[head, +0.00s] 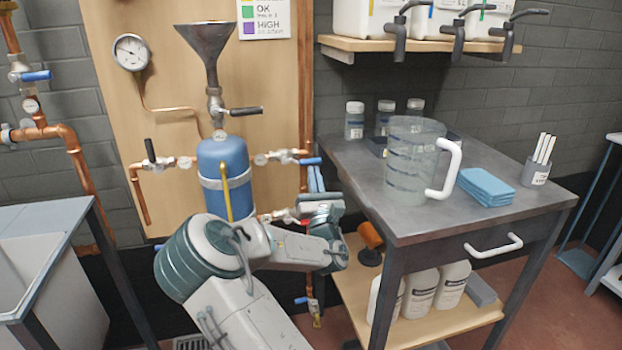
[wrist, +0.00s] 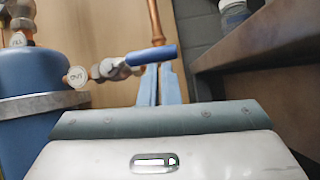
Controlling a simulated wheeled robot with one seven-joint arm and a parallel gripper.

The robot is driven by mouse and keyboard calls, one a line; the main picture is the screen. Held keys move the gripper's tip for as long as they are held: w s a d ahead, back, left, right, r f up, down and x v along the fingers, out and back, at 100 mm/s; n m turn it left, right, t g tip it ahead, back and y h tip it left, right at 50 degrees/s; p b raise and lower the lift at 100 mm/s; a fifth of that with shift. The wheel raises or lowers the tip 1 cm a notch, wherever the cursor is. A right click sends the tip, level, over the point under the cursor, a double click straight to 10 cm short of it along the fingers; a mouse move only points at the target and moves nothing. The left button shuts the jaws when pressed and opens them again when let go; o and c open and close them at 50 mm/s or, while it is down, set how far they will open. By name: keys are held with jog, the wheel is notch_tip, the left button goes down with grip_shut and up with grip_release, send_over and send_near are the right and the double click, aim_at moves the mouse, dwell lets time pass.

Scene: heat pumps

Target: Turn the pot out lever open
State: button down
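The blue pot (head: 222,168) hangs on the wooden panel. On its right side a valve with a round tag holds a blue lever (head: 310,161), lying nearly level and pointing right. In the wrist view this blue lever (wrist: 152,56) lies across the view, and the tag (wrist: 77,77) seems to read OUT upside down. My gripper (head: 316,170) has its pale blue fingers pointing up, close to the lever. In the wrist view my gripper (wrist: 158,68) shows its fingers close together with a thin gap, their tips just below the lever. I cannot tell whether they touch it. Nothing shows between them.
A dark-topped cart (head: 450,222) stands close on the right, carrying a clear jug (head: 412,165). A vertical copper pipe (head: 304,80) runs behind the lever. A black lever (head: 150,150) stands upright left of the pot, and another (head: 246,111) sits under the funnel (head: 208,48).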

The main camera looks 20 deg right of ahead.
jog(key=shift+s+d, duration=0.1)
jog(key=shift+d, duration=0.05)
jog(key=s+f+b, duration=0.2)
jog(key=s+f, duration=0.7)
jog(key=shift+a+f+b, duration=0.25)
jog(key=shift+a+b, duration=0.05)
jog(key=shift+a, duration=0.1)
